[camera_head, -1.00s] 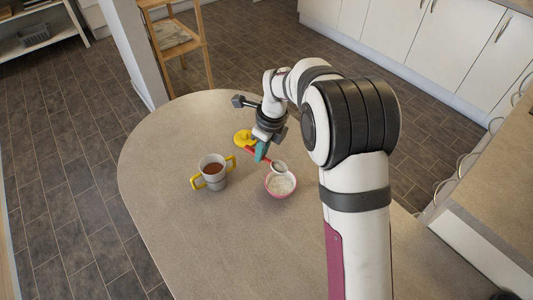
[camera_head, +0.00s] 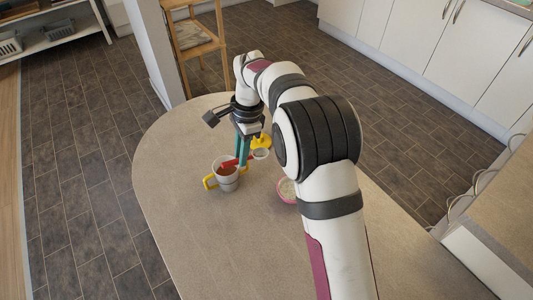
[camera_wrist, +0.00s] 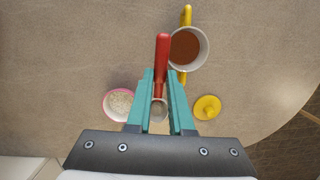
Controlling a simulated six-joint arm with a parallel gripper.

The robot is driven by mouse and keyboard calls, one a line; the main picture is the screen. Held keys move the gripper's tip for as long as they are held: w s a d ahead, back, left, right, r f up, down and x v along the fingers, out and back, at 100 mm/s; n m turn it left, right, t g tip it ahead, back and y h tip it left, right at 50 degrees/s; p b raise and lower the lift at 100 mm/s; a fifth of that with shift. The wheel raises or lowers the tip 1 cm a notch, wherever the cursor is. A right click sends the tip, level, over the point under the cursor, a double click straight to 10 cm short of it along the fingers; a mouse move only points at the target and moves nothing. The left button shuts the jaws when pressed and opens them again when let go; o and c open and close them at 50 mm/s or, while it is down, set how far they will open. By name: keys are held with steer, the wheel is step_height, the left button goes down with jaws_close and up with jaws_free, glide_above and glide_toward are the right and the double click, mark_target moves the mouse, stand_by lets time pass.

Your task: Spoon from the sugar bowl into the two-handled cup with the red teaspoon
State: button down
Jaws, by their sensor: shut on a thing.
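My gripper (camera_head: 243,163) points down over the table, its teal fingers shut on the red handle of the teaspoon (camera_wrist: 162,55). In the head view the handle end (camera_head: 229,163) appears over the cup's rim, and the spoon's pale bowl (camera_head: 261,155) is on the right of the fingers, away from the cup. I cannot tell whether the spoon bowl holds sugar. The two-handled cup (camera_head: 228,183), grey-white with yellow handles and brown liquid, stands upright; it also shows in the wrist view (camera_wrist: 203,54). The pink-rimmed sugar bowl (camera_head: 281,192) with white contents (camera_wrist: 120,103) is partly hidden by my arm.
A yellow lid-like round thing with a knob (camera_wrist: 207,107) lies on the table behind the spoon. The rounded table (camera_head: 190,225) is clear at the front and left. A wooden stand (camera_head: 197,45) and white cabinets (camera_head: 410,45) are beyond it.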

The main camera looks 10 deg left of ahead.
mark_target(223, 167)
steer(key=s+a+n+y, duration=0.1)
steer(key=n, duration=0.2)
steer(key=s+a+n+y, duration=0.1)
steer(key=n+y, duration=0.1)
steer(key=n, duration=0.1)
steer(key=s+a+n+y, duration=0.1)
steer(key=n+y, duration=0.1)
steer(key=n, duration=0.1)
steer(key=shift+s+a+f, duration=0.25)
steer(key=shift+s+f, duration=0.1)
steer(key=shift+s, duration=0.05)
steer(key=h, duration=0.2)
steer(key=a+r+h, duration=0.1)
steer(key=h, duration=0.1)
steer(key=a+r+h, duration=0.1)
steer(key=h, duration=0.1)
steer(key=shift+r+n+g, duration=0.1)
steer(key=shift+n+g, duration=0.2)
steer(key=shift+g, duration=0.1)
